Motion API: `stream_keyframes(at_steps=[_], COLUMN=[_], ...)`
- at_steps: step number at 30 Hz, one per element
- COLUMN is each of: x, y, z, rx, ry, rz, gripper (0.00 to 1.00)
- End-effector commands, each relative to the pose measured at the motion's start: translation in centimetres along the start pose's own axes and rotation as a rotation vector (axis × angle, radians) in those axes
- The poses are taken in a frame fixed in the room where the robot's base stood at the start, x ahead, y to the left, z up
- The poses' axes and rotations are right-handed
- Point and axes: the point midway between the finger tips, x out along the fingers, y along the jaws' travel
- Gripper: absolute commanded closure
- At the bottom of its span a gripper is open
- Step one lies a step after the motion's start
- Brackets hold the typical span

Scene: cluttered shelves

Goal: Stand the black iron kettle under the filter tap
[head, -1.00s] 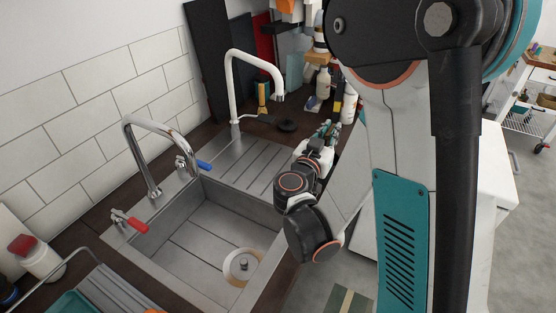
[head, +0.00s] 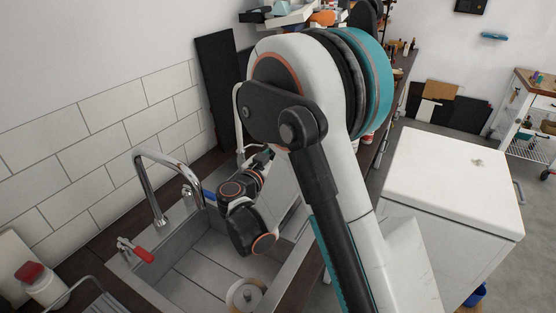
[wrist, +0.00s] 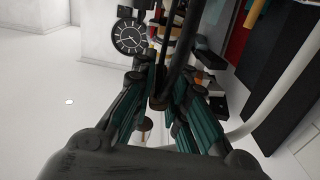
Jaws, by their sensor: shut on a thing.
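My gripper (wrist: 160,98) shows in the wrist view with its teal-padded fingers closed around a dark, thin curved bar (wrist: 182,48), which looks like the black kettle's handle. The kettle's body cannot be made out. In the head view my arm hides the held thing and most of the gripper. A slim white tap, which seems to be the filter tap, is mostly behind my arm, with part of its upright (head: 238,125) showing. A white curved tube (wrist: 292,88), probably its spout, runs close to the right of my fingers in the wrist view.
The steel sink (head: 190,292) has a chrome tap (head: 150,190) with red and blue levers. A tall black board (head: 216,85) leans on the tiled wall. A white-topped unit (head: 455,185) stands right. A round clock (wrist: 130,36) shows in the wrist view.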

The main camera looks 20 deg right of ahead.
Motion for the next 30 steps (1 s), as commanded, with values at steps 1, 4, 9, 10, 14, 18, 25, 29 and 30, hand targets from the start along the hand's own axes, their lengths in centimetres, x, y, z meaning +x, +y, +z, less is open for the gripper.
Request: stream_keyframes(at_steps=[1,4,9,10,14,18,25,29,30], x=[0.0,0.0,0.0,0.0,0.0,0.0,0.0,0.0,0.0], y=[-0.3,-0.6,-1.3,-1.5,-1.5,-1.4,-1.4,-1.4,-1.4], z=[0.0,-0.1,-0.1,-0.1,1.2,2.7,3.4,3.4,3.4], rx=[-0.001,-0.001,-0.001,-0.001,0.000,0.000,0.000,0.000,0.000], ry=[0.001,0.002,0.002,0.002,0.002,0.002,0.002,0.002,0.002], rz=[0.000,0.000,-0.001,-0.001,0.000,0.000,0.000,0.000,0.000], gripper=[1.00,1.00,1.00,1.00,1.00,1.00,1.00,1.00,1.00])
